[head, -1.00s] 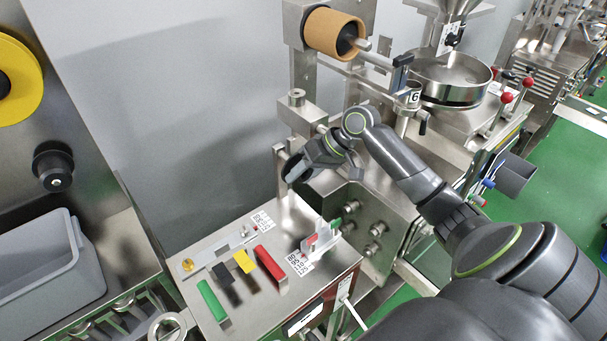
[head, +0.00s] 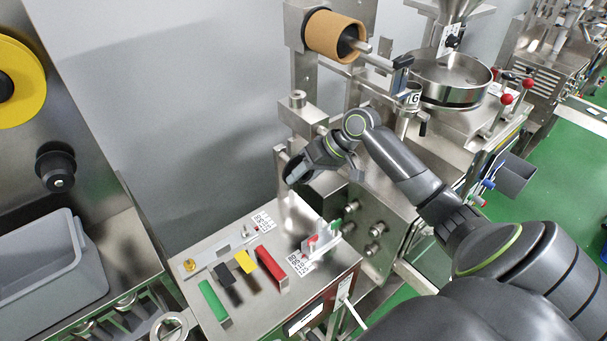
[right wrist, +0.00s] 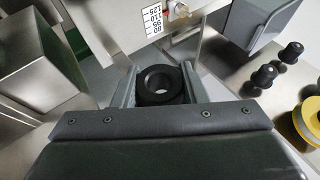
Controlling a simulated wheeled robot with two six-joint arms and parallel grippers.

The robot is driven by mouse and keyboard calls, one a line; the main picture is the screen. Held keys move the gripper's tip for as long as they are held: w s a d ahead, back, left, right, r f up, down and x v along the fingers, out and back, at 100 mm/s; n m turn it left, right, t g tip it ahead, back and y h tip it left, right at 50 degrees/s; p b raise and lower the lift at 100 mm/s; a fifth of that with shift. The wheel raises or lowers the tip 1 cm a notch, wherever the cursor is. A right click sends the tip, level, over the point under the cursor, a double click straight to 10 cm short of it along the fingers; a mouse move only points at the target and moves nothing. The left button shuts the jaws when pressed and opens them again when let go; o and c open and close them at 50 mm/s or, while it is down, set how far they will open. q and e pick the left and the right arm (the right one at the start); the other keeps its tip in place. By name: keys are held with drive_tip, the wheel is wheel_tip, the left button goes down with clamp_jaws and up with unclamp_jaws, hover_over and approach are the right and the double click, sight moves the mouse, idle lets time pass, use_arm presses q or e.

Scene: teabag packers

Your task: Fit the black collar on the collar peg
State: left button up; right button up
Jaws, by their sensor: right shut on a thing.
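The black collar (right wrist: 161,86), a thick ring with a round hole, sits between the two fingers of my right gripper (right wrist: 160,88) in the right wrist view. The gripper is shut on it, and the hole faces the camera. In the head view my right gripper (head: 297,173) is raised beside the steel machine, above the back of the control panel. I cannot make out the collar there against the dark gripper. I cannot tell for sure which part is the collar peg. My left gripper is not in view.
The panel (head: 208,247) carries green, black, yellow and red bars. A steel block with a short cylinder (head: 298,98) stands just behind my gripper. A brown roll (head: 335,36) hangs above. A grey bin (head: 50,265) is at left. Black knobs (right wrist: 265,75) show in the right wrist view.

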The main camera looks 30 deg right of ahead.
drive_tip(key=shift+r+p, duration=0.1)
drive_tip(key=shift+p, duration=0.4)
idle(0.7)
drive_tip(key=shift+p, duration=0.3)
drive_tip(key=shift+w, duration=0.2)
drive_tip(key=shift+w, duration=0.3)
drive_tip(key=shift+w+a+b, duration=0.1)
drive_tip(key=shift+w+b, duration=0.2)
drive_tip(key=shift+w, duration=0.55)
drive_tip(key=shift+s, duration=0.15)
drive_tip(key=shift+s+p, duration=0.3)
drive_tip(key=shift+p, duration=0.2)
drive_tip(key=shift+s+p, duration=0.5)
drive_tip(key=shift+s, duration=0.2)
